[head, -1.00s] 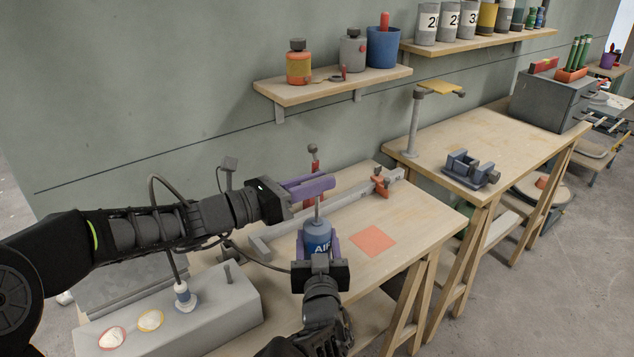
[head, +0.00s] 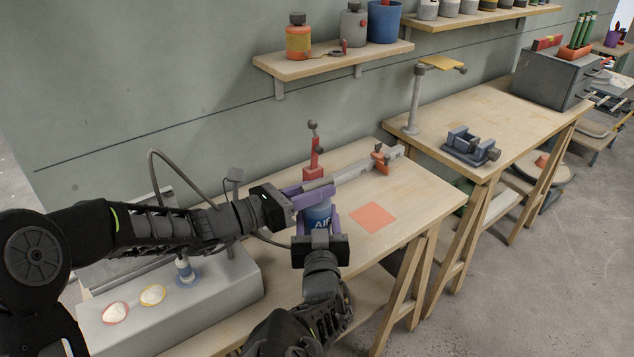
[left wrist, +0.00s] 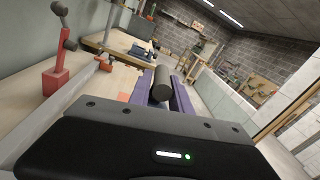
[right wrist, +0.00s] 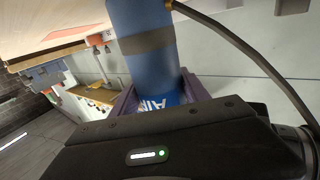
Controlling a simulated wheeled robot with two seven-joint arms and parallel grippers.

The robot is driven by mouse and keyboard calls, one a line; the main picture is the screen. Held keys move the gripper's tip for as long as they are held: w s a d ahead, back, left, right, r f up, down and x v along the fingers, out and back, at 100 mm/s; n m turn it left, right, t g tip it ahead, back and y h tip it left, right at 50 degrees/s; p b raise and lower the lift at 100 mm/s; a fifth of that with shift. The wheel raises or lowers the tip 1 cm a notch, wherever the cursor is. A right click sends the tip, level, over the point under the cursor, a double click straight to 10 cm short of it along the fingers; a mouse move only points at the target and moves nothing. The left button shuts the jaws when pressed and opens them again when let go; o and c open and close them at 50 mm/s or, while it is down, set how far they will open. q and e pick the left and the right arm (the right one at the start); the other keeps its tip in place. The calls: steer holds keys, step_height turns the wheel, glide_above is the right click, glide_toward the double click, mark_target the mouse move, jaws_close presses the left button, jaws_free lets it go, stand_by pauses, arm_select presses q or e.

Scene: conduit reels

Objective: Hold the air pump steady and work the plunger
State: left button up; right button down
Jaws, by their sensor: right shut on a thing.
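The blue air pump (head: 318,217) stands upright on the near workbench, its AIR label facing me. My right gripper (head: 318,232) is shut on its body from the near side. The right wrist view shows the blue body (right wrist: 148,65) with a dark band, between the purple fingers. My left gripper (head: 312,193) is at the top of the pump, low over the body. In the left wrist view the dark plunger handle (left wrist: 162,84) lies lengthwise between its purple fingers, which close along both sides. The plunger rod is hidden in the head view.
An orange-red square (head: 373,217) lies right of the pump. A red post (head: 314,160) and a grey rail with an orange clamp (head: 380,160) are behind it. A grey block (head: 215,295) with two round pads is at left. A hose arches behind my left arm.

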arm_select(q)
steer(key=o, duration=0.3)
steer(key=shift+w+r, duration=0.1)
steer(key=shift+o, duration=0.2)
steer(key=shift+a, duration=0.1)
steer(key=v, duration=1.2)
